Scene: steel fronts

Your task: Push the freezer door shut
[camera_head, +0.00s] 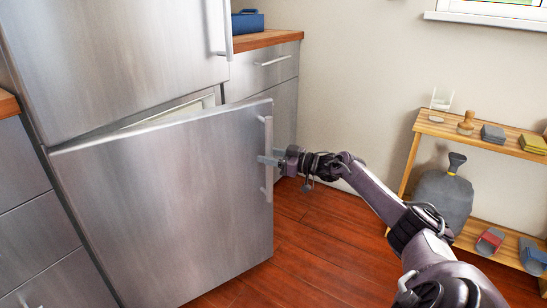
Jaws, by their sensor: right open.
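The freezer door (165,200) is the lower steel door of a tall fridge. It stands partly open, with its right edge swung out toward me and a pale strip of the freezer's inside (175,110) showing above its top edge. Its vertical bar handle (268,150) is near the right edge. My right gripper (268,160) is open, with its fingertips at the handle. I cannot tell whether they touch it. My right arm reaches in from the lower right. My left gripper is not in view.
The upper fridge door (120,55) is shut. Steel cabinets with a wooden top (265,40) stand right of the fridge, and drawers (35,230) stand on the left. A wooden shelf (490,145) with several items is at the right wall. The red wood floor (310,255) is clear between.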

